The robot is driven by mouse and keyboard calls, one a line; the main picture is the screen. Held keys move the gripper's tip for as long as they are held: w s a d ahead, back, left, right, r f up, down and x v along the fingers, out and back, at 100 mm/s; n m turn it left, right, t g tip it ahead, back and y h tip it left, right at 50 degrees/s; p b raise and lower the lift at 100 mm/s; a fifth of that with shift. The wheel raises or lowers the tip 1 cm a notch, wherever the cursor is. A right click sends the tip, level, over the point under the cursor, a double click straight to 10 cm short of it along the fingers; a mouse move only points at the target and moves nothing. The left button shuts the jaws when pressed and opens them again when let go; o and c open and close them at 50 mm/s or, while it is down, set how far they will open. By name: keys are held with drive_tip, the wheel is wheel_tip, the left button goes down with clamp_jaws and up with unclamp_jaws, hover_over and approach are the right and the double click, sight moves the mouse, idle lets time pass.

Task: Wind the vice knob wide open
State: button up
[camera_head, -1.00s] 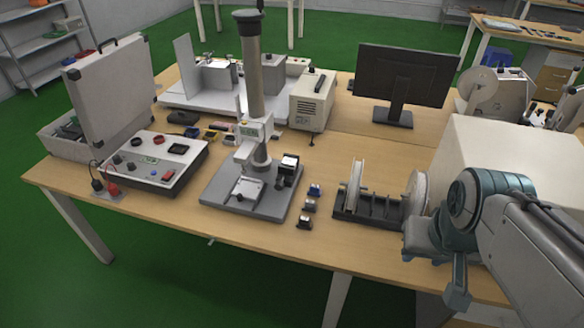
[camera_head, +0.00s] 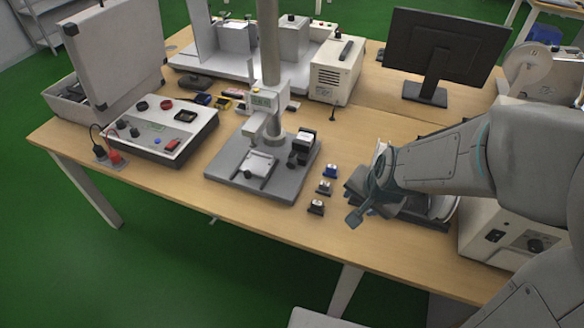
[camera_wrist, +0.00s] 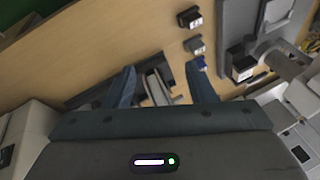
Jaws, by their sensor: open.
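The small pale vice (camera_head: 260,163) sits on the grey base plate (camera_head: 228,172) of a column test stand in the head view. Its dark knob (camera_head: 248,174) shows at its front edge. The turn of the knob is too small to tell. In the wrist view, part of the vice (camera_wrist: 276,12) shows at the upper right. My gripper (camera_head: 352,205) is to the right of the vice, past the small blocks, with nothing between its fingers. In the wrist view, the two fingers (camera_wrist: 165,85) are spread apart.
Several small blocks (camera_head: 325,187) stand in a row between the stand and my gripper. The stand's column (camera_head: 269,50) rises behind the vice. A control box (camera_head: 160,130) stands on the left. The table front is clear.

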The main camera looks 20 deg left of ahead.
sight(291, 166)
drive_tip(key=w+a+f+t+b, duration=0.1)
drive_tip(key=a+f, duration=0.2)
drive_tip(key=w+a+f+m+t+h+b, duration=0.1)
drive_tip(key=a+f, duration=0.2)
drive_tip(key=f, duration=0.1)
drive_tip(key=w+a+f+m+t+b, duration=0.1)
drive_tip(key=a+f+t+b, duration=0.1)
drive_tip(key=f, duration=0.2)
drive_tip(key=shift+w+a+f+h, duration=0.2)
drive_tip(key=shift+a+h, duration=0.1)
drive_tip(key=shift+a, duration=0.1)
drive_tip(key=a+t, duration=0.1)
drive_tip(key=a+t+b, duration=0.1)
drive_tip(key=a, duration=0.1)
drive_tip(key=a+t+b, duration=0.1)
drive_tip(key=a, duration=0.1)
drive_tip(key=shift+w+r+t+y, duration=0.2)
drive_tip(key=shift+w+t+y, duration=0.1)
drive_tip(key=shift+w+y, duration=0.1)
drive_tip(key=a+r+t+y+b, duration=0.1)
drive_tip(key=a+r+t+y, duration=0.15)
drive_tip(key=a, duration=0.25)
drive_tip(key=shift+h, duration=0.35)
drive_tip(key=b+x, duration=0.6)
drive_tip(key=x, duration=0.6)
drive_tip(key=shift+w+d, duration=0.1)
drive_tip(key=shift+w, duration=0.25)
drive_tip(key=shift+r, duration=0.1)
drive_tip(key=c, duration=1)
